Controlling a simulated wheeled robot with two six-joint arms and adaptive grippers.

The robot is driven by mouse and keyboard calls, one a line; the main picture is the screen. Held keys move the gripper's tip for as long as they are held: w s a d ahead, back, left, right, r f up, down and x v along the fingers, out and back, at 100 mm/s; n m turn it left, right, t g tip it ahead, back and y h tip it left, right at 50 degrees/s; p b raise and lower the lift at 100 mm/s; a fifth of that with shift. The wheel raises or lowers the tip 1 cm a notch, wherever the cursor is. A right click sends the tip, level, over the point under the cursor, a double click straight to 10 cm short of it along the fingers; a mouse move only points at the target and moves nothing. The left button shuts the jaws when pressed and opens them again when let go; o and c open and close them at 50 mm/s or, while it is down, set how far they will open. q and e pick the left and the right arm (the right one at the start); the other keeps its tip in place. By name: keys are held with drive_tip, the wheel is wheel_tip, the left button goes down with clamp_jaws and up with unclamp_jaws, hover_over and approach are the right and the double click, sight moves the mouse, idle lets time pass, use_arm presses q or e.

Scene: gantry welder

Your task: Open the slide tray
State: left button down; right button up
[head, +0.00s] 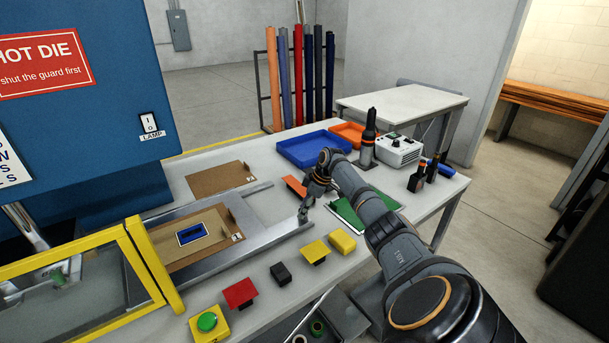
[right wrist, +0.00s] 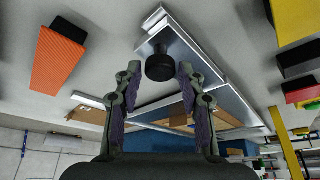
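The slide tray (head: 262,240) is a flat grey metal slide on the bench, reaching right from beside the yellow-framed guard (head: 150,265). A brown plate with a small blue part (head: 191,233) lies on it. In the right wrist view, a round black knob (right wrist: 159,66) stands on the tray's metal end. My right gripper (head: 305,208) is at the right end of the tray, fingers pointing down. Its fingers are open, one on each side of the knob, with visible gaps. The knob is hard to make out in the head view. My left gripper is not in view.
Yellow blocks (head: 314,251), a black block (head: 280,273), a red block (head: 239,292) and a green button (head: 207,321) line the front edge. A blue bin (head: 312,148), an orange piece (head: 295,187) and a green mat (head: 352,214) lie behind or beside my right arm.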

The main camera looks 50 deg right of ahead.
drive_tip(key=shift+o, duration=0.6)
drive_tip(key=shift+s+r, duration=0.15)
drive_tip(key=shift+r, duration=0.1)
drive_tip(key=v, duration=1.1)
drive_tip(key=shift+r, duration=0.25)
drive_tip(key=shift+r, duration=0.1)
